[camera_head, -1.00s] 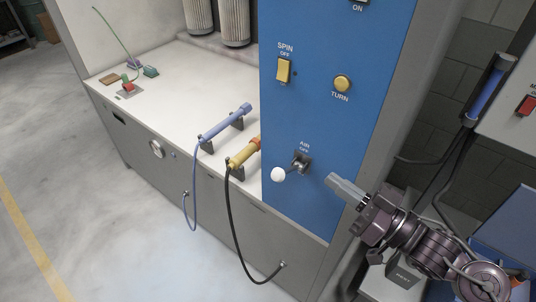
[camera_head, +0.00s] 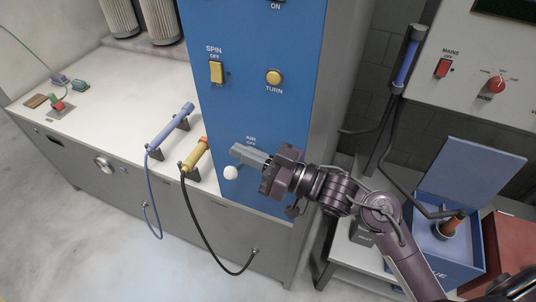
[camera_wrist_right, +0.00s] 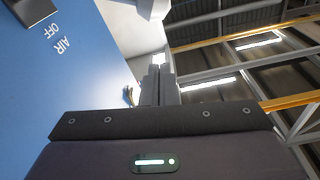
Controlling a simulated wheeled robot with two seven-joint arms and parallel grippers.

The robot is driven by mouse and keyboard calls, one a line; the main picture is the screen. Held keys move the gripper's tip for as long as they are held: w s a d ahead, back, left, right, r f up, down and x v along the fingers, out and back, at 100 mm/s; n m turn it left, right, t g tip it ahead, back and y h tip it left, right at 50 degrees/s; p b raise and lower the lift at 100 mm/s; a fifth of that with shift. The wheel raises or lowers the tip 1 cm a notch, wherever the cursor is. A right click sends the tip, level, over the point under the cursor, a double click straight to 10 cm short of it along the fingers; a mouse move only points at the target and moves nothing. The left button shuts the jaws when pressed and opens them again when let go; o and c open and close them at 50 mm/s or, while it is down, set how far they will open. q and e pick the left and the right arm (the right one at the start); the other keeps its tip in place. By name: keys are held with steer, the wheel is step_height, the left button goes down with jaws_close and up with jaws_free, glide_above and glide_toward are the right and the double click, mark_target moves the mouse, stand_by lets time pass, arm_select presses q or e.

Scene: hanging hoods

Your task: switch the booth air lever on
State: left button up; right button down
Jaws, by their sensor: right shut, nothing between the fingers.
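The booth air lever shows in the head view as a white ball knob (camera_head: 230,173) low on the blue panel (camera_head: 250,105), under the AIR label. Its mount is hidden behind my right gripper (camera_head: 236,151). The gripper is shut and empty, with its fingertips just above the knob in the picture; I cannot tell if they touch. In the right wrist view the shut fingers (camera_wrist_right: 159,84) point past the panel's AIR OFF label (camera_wrist_right: 57,38). A dark piece at upper left there looks like the lever's mount (camera_wrist_right: 30,9). My left gripper is out of view.
Above the lever are a yellow spin switch (camera_head: 216,72) and a yellow turn knob (camera_head: 274,77). Left of the panel, a blue tool (camera_head: 172,126) and a yellow tool (camera_head: 194,156) rest in holders with hoses. A blue open box (camera_head: 450,262) stands at right.

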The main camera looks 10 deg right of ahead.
mark_target(239, 167)
steer(key=f+p, duration=0.1)
steer(key=a+f, duration=0.1)
steer(key=f, duration=0.1)
steer(key=shift+a+f+p, duration=0.15)
steer(key=shift+f+p, duration=0.1)
steer(key=shift+p, duration=0.15)
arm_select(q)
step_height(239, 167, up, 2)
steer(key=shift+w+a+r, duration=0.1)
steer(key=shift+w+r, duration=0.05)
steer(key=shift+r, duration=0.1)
arm_select(e)
steer(key=shift+f, duration=0.1)
steer(key=shift+w+a, duration=0.1)
